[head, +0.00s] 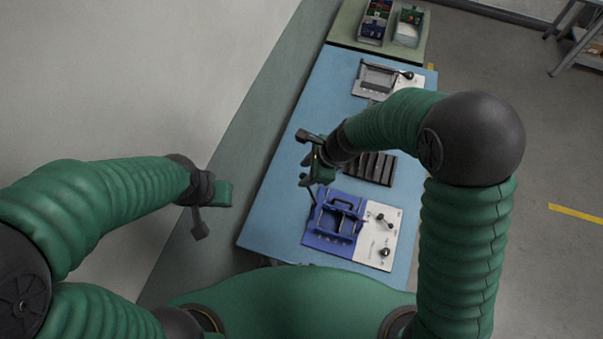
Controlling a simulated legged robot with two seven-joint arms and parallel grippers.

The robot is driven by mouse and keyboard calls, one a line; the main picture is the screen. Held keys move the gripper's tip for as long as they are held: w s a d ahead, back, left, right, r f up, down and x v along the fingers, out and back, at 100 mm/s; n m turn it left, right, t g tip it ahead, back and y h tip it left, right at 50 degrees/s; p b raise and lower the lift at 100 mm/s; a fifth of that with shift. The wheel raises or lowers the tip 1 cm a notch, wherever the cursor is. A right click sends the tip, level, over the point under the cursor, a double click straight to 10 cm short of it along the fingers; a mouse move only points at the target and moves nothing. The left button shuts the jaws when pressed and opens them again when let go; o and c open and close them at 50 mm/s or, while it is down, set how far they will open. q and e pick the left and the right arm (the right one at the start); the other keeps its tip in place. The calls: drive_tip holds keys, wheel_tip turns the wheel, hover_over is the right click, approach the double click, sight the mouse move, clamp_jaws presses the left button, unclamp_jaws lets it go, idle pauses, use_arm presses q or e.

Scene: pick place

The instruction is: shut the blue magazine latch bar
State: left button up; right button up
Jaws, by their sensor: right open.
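The blue magazine (318,243) sits on the near part of the blue table mat, with a raised blue frame on it. A bar-like blue piece (341,203) crosses its far side; I cannot tell for sure whether this is the latch bar or how far it is shut. My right gripper (310,172) is open, above and just beyond the magazine's far left corner. A thin dark rod shows between that gripper and the corner; whether they touch is unclear. My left gripper (212,210) is left of the table, away from the magazine; its jaw opening cannot be made out.
A white panel (376,246) with dark knobs adjoins the magazine's right side. A dark slotted rack (378,168) lies beyond it, partly behind my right arm. A grey fixture (375,80) and bins (407,28) stand farther back. The blue mat (275,210) is bare on the left.

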drive_tip(key=shift+w+a+f, duration=0.1)
drive_tip(key=shift+w+f, duration=0.1)
drive_tip(key=shift+f, duration=0.65)
drive_tip(key=shift+s+a+f, duration=0.1)
drive_tip(key=shift+a+f, duration=0.05)
drive_tip(key=shift+f, duration=0.25)
drive_tip(key=shift+s+a+r, duration=0.1)
drive_tip(key=shift+s+a, duration=0.15)
drive_tip(key=shift+w+a, duration=0.1)
drive_tip(key=shift+a, duration=0.15)
drive_tip(key=c, duration=0.3)
drive_tip(key=shift+w, duration=0.1)
drive_tip(key=c, duration=0.5)
drive_tip(key=shift+d, duration=0.3)
clamp_jaws()
drive_tip(key=shift+a, duration=0.1)
